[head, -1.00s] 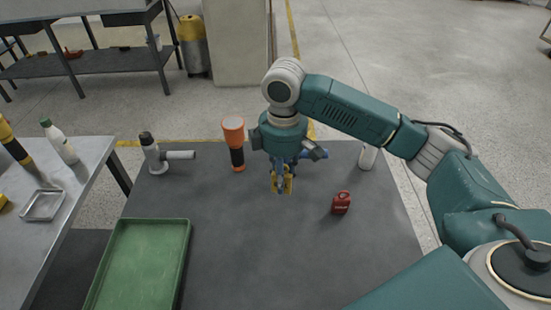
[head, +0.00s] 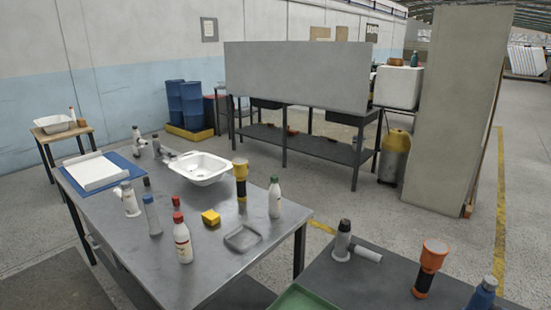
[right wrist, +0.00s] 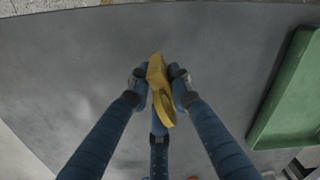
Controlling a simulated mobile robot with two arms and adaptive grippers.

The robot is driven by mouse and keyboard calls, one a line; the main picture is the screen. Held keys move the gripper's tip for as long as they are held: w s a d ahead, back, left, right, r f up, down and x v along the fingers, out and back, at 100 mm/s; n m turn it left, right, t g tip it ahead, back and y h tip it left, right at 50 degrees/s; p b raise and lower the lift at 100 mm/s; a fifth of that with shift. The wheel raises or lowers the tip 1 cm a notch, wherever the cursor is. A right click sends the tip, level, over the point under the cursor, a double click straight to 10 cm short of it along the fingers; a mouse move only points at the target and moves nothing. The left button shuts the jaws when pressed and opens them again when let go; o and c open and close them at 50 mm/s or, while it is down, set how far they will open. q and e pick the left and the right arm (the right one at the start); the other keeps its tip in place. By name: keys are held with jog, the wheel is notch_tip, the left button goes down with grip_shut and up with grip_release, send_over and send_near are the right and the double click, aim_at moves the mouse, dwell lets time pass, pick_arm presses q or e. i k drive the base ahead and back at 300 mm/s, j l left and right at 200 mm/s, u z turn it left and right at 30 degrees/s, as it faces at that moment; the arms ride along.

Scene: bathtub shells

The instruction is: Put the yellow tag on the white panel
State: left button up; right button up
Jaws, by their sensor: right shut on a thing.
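The yellow tag (right wrist: 160,90) is in the right wrist view, between the fingers of my right gripper (right wrist: 160,85). The gripper is shut on it, above a dark grey tabletop (right wrist: 85,75). A flat white panel (head: 95,171) lies on a blue mat (head: 127,163) at the left end of the metal table in the head view. The tag is apart from the panel. Neither of my grippers shows in the head view, and my left gripper is in no view.
The metal table (head: 155,270) holds a white basin (head: 201,168), a yellow block (head: 210,217), a metal dish (head: 242,238) and several bottles. A green tray (right wrist: 290,95) lies to the right in the wrist view. An orange torch (head: 430,266) stands on the dark table.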

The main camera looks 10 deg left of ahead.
aim_at(94, 170)
jog(key=j+u, duration=0.1)
jog(key=j, duration=0.35)
jog(key=i+j+u, duration=0.1)
jog(key=j, duration=0.35)
jog(key=i+j+u, duration=0.1)
jog(key=j, duration=0.3)
jog(key=j+u, duration=0.15)
jog(key=j, duration=0.3)
jog(key=i+j+u, duration=0.1)
jog(key=j, duration=0.3)
jog(key=i+j+u, duration=0.1)
jog(key=j, duration=0.3)
jog(key=i+j+u, duration=0.15)
jog(key=i+j, duration=0.2)
jog(key=i+j+u, duration=0.15)
jog(key=i+j, duration=0.15)
jog(key=i, duration=0.15)
jog(key=i+j+u, duration=0.15)
jog(key=i, duration=0.25)
jog(key=i+j+u, duration=0.15)
jog(key=i+j, duration=0.15)
jog(key=i, duration=0.15)
jog(key=i+j+u, duration=0.15)
jog(key=i, duration=0.25)
